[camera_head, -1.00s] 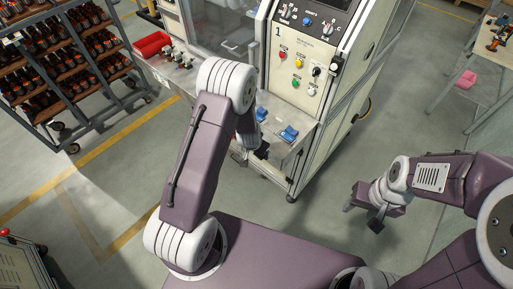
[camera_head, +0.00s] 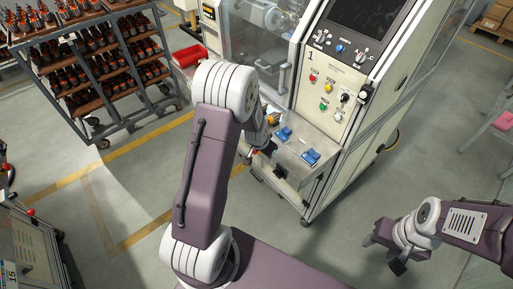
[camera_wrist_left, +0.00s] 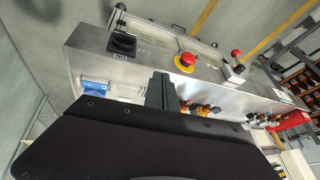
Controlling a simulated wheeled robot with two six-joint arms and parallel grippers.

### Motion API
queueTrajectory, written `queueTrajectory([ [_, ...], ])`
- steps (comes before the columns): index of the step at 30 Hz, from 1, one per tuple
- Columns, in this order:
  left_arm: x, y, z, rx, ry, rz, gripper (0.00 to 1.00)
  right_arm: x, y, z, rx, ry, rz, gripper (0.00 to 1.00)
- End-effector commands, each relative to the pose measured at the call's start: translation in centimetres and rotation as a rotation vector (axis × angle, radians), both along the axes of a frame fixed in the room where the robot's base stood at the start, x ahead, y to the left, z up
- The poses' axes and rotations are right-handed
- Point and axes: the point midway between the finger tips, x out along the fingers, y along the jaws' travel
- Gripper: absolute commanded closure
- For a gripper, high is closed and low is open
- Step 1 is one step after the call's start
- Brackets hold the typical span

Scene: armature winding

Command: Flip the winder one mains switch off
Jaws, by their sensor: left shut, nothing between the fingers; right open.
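Winder one (camera_head: 330,75) is the cream machine marked 1, with buttons and knobs on its sloped panel. In the left wrist view, a black rotary switch (camera_wrist_left: 122,45) sits on a metal face beside a red emergency stop (camera_wrist_left: 185,60) and a red-knobbed lever (camera_wrist_left: 235,68). I cannot read which control is the mains switch, nor its position. My left gripper (camera_wrist_left: 160,92) is shut and empty, apart from the rotary switch and pointing toward the metal face. In the head view my arm partly hides it at the shelf's front. My right gripper (camera_head: 385,254) is open over bare floor.
Two blue fixtures (camera_head: 311,157) stand on the machine's metal shelf (camera_head: 300,145). A red bin (camera_head: 188,56) is at the shelf's far left.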

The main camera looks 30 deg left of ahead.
Motion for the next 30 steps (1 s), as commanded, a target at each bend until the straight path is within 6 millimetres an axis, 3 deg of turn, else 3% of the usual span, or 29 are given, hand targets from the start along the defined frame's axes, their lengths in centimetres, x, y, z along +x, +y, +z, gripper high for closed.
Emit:
queueTrajectory([
  [1,0.0,0.7,-0.3,0.004,-0.003,0.003,1.0,0.0,0.0,-1.3,0.0,0.0,0.0,0.5],
  [3,-0.1,1.5,0.1,0.013,-0.001,0.006,1.0,0.0,0.0,-2.0,0.0,0.0,0.0,0.5],
  [4,-0.2,1.6,1.5,0.01,0.005,0.008,1.0,0.0,0.0,0.3,0.0,0.002,0.0,0.5],
  [6,-0.2,2.0,1.9,0.01,0.007,0.007,1.0,0.0,0.0,2.0,0.0,-0.001,0.0,0.5],
  [15,-0.2,3.2,2.2,0.006,0.004,0.004,1.0,0.0,0.0,6.0,0.0,0.0,0.0,0.5],
  [30,-0.3,3.3,1.7,0.005,0.002,0.003,1.0,0.0,0.0,6.1,0.0,0.0,0.0,0.5],
])
